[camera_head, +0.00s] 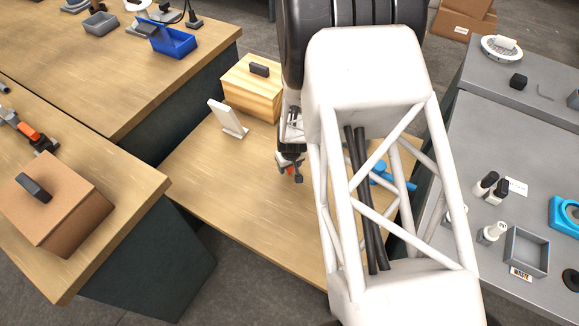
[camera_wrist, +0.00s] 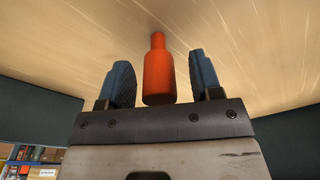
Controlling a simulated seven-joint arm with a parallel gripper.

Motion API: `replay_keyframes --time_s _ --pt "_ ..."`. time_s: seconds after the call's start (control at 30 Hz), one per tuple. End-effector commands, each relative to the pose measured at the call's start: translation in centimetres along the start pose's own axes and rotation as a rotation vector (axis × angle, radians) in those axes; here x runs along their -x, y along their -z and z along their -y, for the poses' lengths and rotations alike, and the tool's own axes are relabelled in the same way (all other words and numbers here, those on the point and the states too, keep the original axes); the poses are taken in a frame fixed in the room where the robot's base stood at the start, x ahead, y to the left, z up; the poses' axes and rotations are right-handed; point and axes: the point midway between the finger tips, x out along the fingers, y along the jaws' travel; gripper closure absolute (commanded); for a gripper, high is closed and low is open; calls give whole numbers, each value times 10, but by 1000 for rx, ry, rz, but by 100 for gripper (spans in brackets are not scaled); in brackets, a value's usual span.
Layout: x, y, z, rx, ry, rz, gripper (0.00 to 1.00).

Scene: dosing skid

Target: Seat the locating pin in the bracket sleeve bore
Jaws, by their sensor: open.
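An orange stepped pin (camera_wrist: 159,78), with a wide body and a narrower end, shows between the fingers in the wrist view. I take it for the locating pin. My gripper (camera_head: 291,173) is over the wooden table in the head view; in the wrist view its two blue fingers (camera_wrist: 160,68) are apart, with a gap on each side of the pin. In the head view only a speck of orange shows at the fingers. A blue part (camera_head: 380,169) on the table's right side is partly hidden by my arm; I cannot tell if it is the bracket sleeve. No bore is visible.
A wooden box (camera_head: 252,88) with a dark handle and a white stand (camera_head: 228,119) are at the table's back left. A grey bench (camera_head: 465,140) with several items stands right. The table's front left is clear. My arm hides much of its right side.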

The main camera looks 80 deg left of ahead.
Motion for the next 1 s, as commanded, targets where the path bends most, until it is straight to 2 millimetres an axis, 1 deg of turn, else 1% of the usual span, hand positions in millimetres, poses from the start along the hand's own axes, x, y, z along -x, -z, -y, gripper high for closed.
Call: replay_keyframes --time_s 0.47,0.57,0.8,0.87,1.0 --pt "0 0 0 0 0 0 41" --pt "0 0 0 0 0 0 55" --pt "0 0 0 0 0 0 92" --pt "0 0 0 0 0 0 98" --pt "0 0 0 0 0 0 98"
